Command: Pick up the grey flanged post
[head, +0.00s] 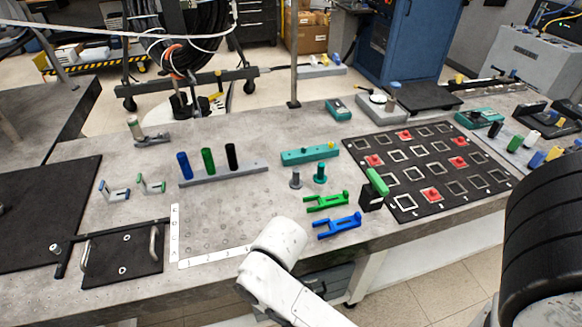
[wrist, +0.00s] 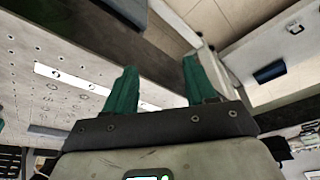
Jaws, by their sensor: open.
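The grey flanged post (head: 295,180) stands upright on the grey table, just left of a teal flanged post (head: 320,173) of similar form. It does not show in the wrist view. My gripper (wrist: 160,88) shows two teal fingers spread apart with nothing between them. In the wrist view it is over the table's front edge, beside the hole-marked area with the white strip (wrist: 70,78). In the head view my white arm reaches up from the bottom in front of the table, and I cannot make out the fingers there.
A teal block (head: 310,155) lies behind the posts. Green (head: 327,201) and blue (head: 337,225) brackets lie in front, right of them. A black grid board (head: 410,208) with red pieces is at right. A rack (head: 225,174) with blue, green and black cylinders stands left.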

